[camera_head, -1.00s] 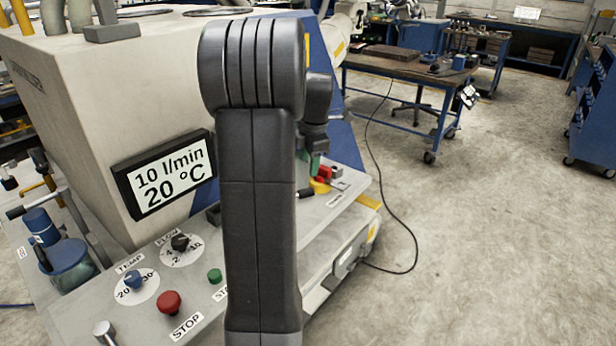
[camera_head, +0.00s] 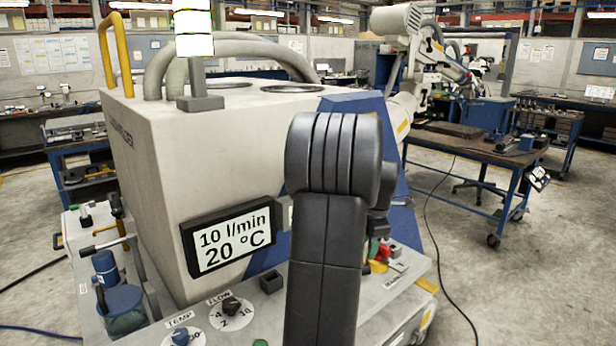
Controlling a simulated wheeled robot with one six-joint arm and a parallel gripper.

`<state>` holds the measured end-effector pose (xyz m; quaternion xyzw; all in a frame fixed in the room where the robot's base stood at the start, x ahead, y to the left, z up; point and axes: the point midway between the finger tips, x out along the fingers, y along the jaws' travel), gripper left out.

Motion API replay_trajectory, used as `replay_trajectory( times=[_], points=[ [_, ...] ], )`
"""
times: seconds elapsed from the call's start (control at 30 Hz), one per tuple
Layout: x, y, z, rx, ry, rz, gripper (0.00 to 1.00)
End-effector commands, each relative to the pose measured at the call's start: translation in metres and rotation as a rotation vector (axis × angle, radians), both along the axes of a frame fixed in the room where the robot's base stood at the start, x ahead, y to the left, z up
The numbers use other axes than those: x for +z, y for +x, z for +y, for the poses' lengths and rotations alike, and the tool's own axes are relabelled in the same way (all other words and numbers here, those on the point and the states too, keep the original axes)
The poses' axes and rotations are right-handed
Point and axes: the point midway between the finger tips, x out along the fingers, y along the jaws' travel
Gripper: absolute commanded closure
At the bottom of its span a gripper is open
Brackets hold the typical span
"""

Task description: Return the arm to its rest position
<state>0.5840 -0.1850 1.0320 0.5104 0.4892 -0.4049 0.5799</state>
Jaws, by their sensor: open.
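My arm (camera_head: 325,240) stands dark grey in the middle foreground, nearly upright, with its rounded joint at the top. A further dark piece of my arm (camera_head: 379,212) shows just behind its right side. My gripper's jaws cannot be made out; the upper arm hides what lies behind it. The arm stands in front of a beige machine and covers part of its control panel (camera_head: 215,325). I see nothing held.
The beige machine (camera_head: 160,200) carries a display (camera_head: 230,240) reading 10 l/min and 20 °C. A blue workbench (camera_head: 470,148) and another robot arm (camera_head: 400,65) stand behind.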

Motion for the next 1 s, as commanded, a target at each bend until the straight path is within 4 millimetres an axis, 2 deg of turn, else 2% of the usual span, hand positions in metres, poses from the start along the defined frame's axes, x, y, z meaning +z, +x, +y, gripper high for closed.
replay_trajectory(
  times=[0.03,0.3,0.5,0.63,1.0],
  points=[
    [-0.011,0.002,0.001,0.0,0.001,0.005,0.54],
    [-0.061,0.012,0.002,0.0,0.001,0.004,0.54],
    [-0.085,0.016,0.003,0.0,0.001,0.002,0.54],
    [-0.091,0.018,0.003,0.0,0.0,0.001,0.54],
    [-0.09,0.017,0.002,-0.009,0.0,0.0,0.54]
  ],
)
